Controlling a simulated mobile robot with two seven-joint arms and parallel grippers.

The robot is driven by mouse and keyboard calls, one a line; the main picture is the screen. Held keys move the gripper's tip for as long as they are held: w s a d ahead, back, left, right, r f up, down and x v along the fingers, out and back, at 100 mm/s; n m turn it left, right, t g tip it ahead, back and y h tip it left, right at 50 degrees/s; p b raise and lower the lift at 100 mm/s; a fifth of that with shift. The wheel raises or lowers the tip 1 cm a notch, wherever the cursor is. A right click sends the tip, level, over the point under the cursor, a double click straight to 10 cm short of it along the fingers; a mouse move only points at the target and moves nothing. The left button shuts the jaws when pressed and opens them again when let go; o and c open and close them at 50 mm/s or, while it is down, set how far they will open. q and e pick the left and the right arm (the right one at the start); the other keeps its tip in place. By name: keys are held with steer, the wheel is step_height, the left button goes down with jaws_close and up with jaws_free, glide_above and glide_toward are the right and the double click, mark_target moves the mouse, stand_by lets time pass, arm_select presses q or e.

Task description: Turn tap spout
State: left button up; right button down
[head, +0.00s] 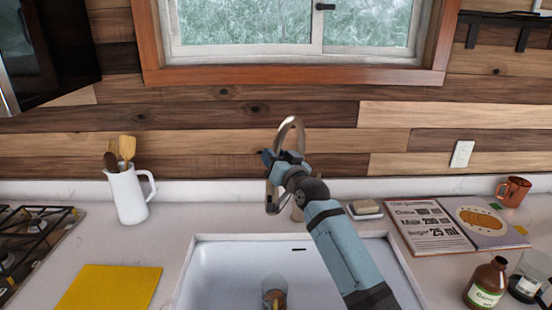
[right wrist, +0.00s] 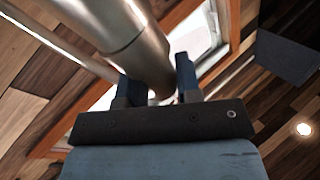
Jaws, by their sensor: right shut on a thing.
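The metal tap spout (head: 289,124) arches up behind the sink, with its end hanging down on the left side of my right gripper. My right gripper (head: 268,158) is at the spout, its jaws around the tube below the arch. In the right wrist view the thick metal tube of the spout (right wrist: 134,38) passes between the two dark fingers (right wrist: 156,90), and the gripper is shut on it. My left gripper is not in view.
The white sink (head: 225,262) holds a glass (head: 274,291). A white jug (head: 128,196) with utensils, a yellow mat (head: 110,287) and a stove (head: 30,240) are left. A soap dish (head: 364,210), open book (head: 455,227), brown bottle (head: 487,282) and orange mug (head: 514,190) are right.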

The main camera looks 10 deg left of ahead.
steer(key=shift+r, duration=0.1)
steer(key=c, duration=1)
jaws_free()
steer(key=shift+a, duration=0.1)
steer(key=shift+o, duration=0.5)
steer(key=shift+s, duration=0.1)
steer(key=shift+s+d+f, duration=0.2)
steer(key=shift+s+d, duration=0.05)
steer(key=shift+d, duration=0.05)
steer(key=b+v, duration=0.2)
steer(key=v, duration=1.1)
steer(key=shift+a+r, duration=0.1)
steer(key=shift+r, duration=0.05)
